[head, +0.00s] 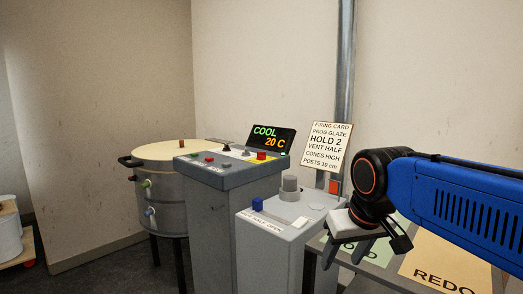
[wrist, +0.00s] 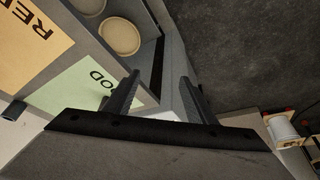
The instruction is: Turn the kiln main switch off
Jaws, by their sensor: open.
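The kiln (head: 165,190) is a round grey drum with a pale lid at the left. A grey control console (head: 220,175) beside it carries red and dark knobs and a display (head: 272,139) reading COOL 20 C. A small red-orange part (head: 335,187) sits low on the wall conduit. I cannot tell which of these controls is the main switch, or its position. My gripper (head: 346,254) is right of the lower grey box, pointing down, apart from the controls. Its two fingers stand apart and empty in the wrist view (wrist: 155,92).
A lower grey box (head: 272,235) with a blue block and round knob stands between console and gripper. A firing card (head: 326,146) hangs above it. A REDO sheet (head: 445,262) and a green sheet (wrist: 85,88) lie beneath my arm. Dark floor shows at front left.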

